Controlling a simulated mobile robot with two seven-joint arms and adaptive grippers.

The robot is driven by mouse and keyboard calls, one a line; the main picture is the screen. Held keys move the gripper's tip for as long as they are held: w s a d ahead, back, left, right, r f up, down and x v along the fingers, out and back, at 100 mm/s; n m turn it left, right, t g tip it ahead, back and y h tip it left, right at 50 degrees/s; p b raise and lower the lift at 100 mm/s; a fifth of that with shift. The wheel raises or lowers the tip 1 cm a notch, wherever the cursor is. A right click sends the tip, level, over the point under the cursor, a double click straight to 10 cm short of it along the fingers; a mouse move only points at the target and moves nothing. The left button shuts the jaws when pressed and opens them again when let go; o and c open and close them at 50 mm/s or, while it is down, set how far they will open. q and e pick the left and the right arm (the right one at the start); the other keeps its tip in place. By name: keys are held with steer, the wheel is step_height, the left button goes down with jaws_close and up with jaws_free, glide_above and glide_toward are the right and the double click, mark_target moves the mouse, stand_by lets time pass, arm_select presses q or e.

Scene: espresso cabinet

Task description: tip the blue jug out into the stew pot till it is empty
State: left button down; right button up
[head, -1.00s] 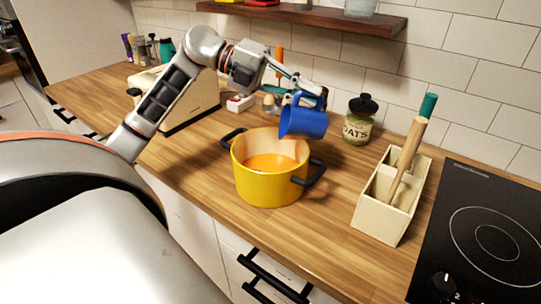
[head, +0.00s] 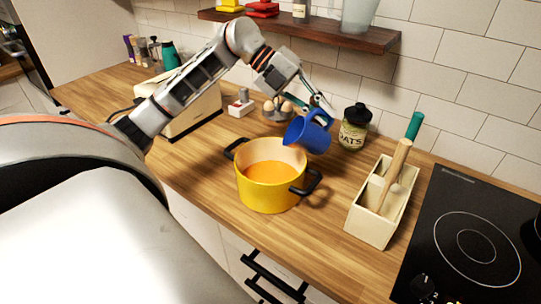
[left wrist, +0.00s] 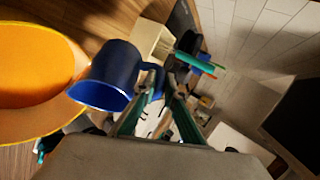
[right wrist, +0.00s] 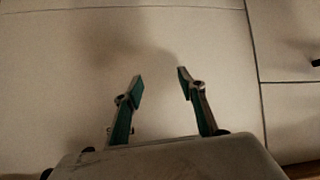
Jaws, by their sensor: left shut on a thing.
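The blue jug (head: 308,136) is tipped over beside and above the back right rim of the yellow stew pot (head: 268,197). My left gripper (head: 318,104) is shut on the jug's handle. In the left wrist view the jug (left wrist: 112,72) has its mouth turned toward the pot (left wrist: 72,52), and the blue inside of its rim shows. How much the jug holds cannot be told; no falling stream shows. The pot holds orange contents (head: 268,175). My right gripper (right wrist: 160,82) is open and empty before a plain pale surface.
The oats jar (head: 354,130) stands behind and right of the jug. A cream utensil holder (head: 372,228) stands right of the pot, beside the black hob (head: 470,240). An egg holder (head: 277,112) is behind. A wooden shelf (head: 310,30) hangs above.

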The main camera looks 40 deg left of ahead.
arm_select(q)
steer(key=shift+w+d+n+g+y, duration=0.4)
steer(key=shift+w+d+g+y, duration=0.45)
steer(key=shift+w+g+y, duration=0.3)
steer(key=w+d+f+n+g+y, duration=0.1)
steer(key=w+d+f+g+y, duration=0.3)
steer(key=w+f+g+y, duration=0.1)
steer(key=shift+w+d+f, duration=0.2)
steer(key=shift+w+d, duration=0.1)
steer(key=shift+d, duration=0.1)
stand_by(0.7)
stand_by(1.2)
